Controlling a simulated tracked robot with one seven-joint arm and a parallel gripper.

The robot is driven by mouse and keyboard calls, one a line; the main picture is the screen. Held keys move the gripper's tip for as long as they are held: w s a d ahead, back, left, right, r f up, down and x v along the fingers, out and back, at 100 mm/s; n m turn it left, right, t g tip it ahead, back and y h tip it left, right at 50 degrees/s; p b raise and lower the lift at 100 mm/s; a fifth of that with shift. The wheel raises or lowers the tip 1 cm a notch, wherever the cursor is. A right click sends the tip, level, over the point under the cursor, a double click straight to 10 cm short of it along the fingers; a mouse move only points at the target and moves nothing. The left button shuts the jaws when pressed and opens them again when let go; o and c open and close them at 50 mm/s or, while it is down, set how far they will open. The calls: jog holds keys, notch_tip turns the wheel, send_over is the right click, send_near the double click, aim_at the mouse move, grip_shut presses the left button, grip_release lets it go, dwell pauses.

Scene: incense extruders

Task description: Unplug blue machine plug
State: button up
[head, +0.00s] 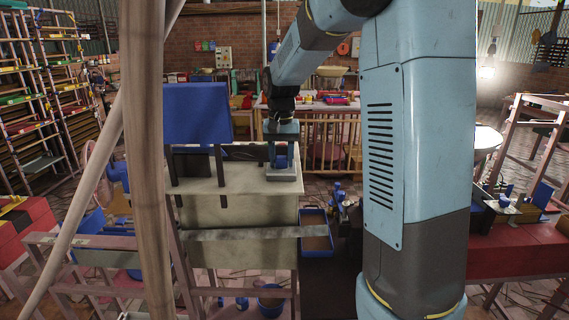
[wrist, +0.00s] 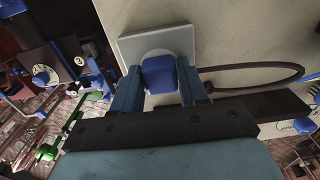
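The blue plug (wrist: 158,75) sits on a pale square socket plate (wrist: 127,48), between the two blue-grey fingers of my gripper (wrist: 158,82). The fingers straddle it closely, one on each side; I cannot tell whether they press on it. A dark cable (wrist: 285,68) loops over the pale surface right of the gripper. In the head view my gripper (head: 281,155) points down over the socket plate (head: 285,175) on top of the pale machine body (head: 240,225), with the blue plug (head: 282,162) between its fingers.
A blue box-like part (head: 196,114) stands on the machine left of my gripper. A blue tray (head: 316,240) is at the machine's right. A wooden post (head: 146,200) crosses the left foreground. A wooden railing (head: 333,140) and a bench stand behind.

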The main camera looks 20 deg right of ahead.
aim_at(281, 157)
grip_shut()
jog(key=shift+r, duration=0.15)
jog(key=shift+r, duration=2.8)
